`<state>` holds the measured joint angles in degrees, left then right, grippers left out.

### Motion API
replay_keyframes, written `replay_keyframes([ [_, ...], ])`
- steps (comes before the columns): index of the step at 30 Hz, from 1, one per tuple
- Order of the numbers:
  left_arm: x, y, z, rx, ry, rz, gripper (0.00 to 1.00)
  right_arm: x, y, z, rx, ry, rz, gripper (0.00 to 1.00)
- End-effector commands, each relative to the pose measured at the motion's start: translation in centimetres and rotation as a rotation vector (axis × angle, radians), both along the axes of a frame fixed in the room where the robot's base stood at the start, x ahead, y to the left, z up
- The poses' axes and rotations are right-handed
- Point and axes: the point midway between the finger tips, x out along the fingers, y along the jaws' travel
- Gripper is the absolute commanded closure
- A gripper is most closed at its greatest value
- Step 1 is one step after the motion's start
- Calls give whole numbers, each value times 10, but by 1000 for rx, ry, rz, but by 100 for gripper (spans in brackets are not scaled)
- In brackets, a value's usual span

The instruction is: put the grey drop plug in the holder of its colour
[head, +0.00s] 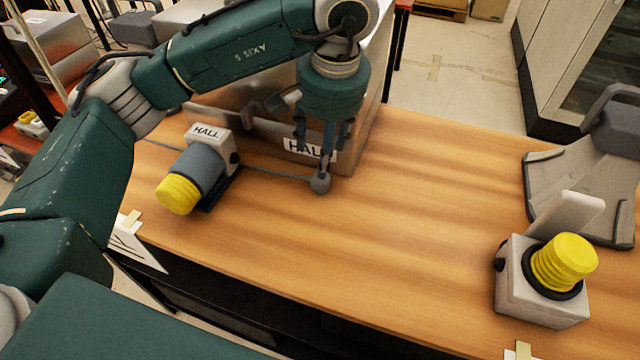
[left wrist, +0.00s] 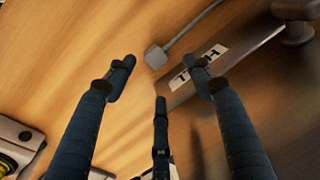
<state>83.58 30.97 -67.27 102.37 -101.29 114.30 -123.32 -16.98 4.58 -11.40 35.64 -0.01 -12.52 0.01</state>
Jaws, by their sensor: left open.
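A small grey block on the end of a thin grey rod or cord, which looks like the grey drop plug (head: 320,183), lies on the table before a metal box. It also shows in the left wrist view (left wrist: 155,56). My left gripper (head: 322,150) points down just above and behind it. Its fingers (left wrist: 160,80) are spread apart with nothing between them. On the right, a pale box (head: 535,298) carries a yellow ribbed plug (head: 565,262). I cannot tell which is the grey holder.
The metal box (head: 358,150) with a HALL label stands close behind my left gripper. A grey cradle-like unit (head: 565,190) stands at the right edge. The middle of the wooden table (head: 410,230) is clear. My right gripper does not show.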

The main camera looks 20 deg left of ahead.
Motion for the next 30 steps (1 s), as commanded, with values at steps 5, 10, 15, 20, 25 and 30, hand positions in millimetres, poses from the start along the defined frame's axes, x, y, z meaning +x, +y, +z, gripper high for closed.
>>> replay_keyframes([
  [5,2,3,-27,-2,4,1,48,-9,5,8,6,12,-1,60],
  [10,4,3,-39,-4,3,1,48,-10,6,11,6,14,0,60],
  [15,4,0,-59,-4,9,1,48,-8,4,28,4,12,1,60],
  [20,6,2,-82,-4,5,2,48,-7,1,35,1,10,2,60],
  [25,8,2,-90,-5,2,1,48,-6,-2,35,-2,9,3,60],
  [30,8,2,-90,-5,2,2,53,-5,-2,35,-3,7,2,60],
])
